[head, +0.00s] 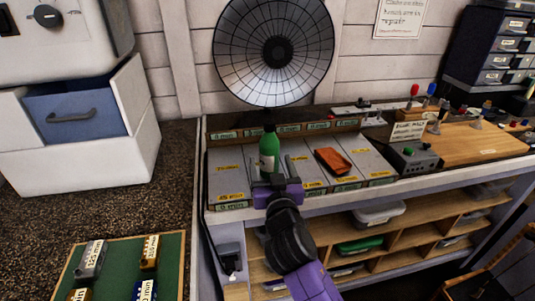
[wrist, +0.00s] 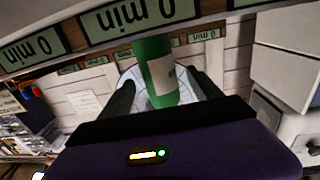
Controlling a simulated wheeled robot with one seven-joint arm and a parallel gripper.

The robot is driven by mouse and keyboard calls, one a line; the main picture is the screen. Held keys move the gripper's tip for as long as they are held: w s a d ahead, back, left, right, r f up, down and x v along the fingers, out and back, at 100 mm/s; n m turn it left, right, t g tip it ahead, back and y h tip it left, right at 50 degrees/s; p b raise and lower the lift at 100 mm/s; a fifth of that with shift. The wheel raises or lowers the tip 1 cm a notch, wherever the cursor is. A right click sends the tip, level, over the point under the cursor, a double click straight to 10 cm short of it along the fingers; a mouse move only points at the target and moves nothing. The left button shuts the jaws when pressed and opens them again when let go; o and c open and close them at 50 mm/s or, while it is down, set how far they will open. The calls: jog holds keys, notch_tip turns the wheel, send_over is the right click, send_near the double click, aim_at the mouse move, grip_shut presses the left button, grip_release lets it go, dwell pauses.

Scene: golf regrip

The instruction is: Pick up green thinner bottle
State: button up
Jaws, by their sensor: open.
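The green thinner bottle (head: 268,146), with a dark cap and a pale label, stands upright on the grey sectioned rack on the bench. My gripper (head: 270,179) is open just in front of the bottle's lower part and hides its base in the head view. In the wrist view, which is turned upside down, the bottle (wrist: 151,52) shows between the two dark, spread fingers of my gripper (wrist: 165,88). Whether the fingers touch the bottle cannot be told.
An orange-red tray (head: 333,161) lies on the rack (head: 228,168) to the right of the bottle. A round dish-shaped lamp (head: 262,50) stands behind. A grey control box (head: 414,158) is further right. A green mat with small boxes lies at lower left.

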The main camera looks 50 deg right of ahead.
aim_at(271, 163)
jog(key=p+x, duration=0.1)
jog(key=x, duration=0.3)
jog(key=shift+d+f, duration=0.1)
jog(key=shift+f, duration=0.05)
jog(key=shift+c, duration=0.3)
jog(key=c, duration=1.4)
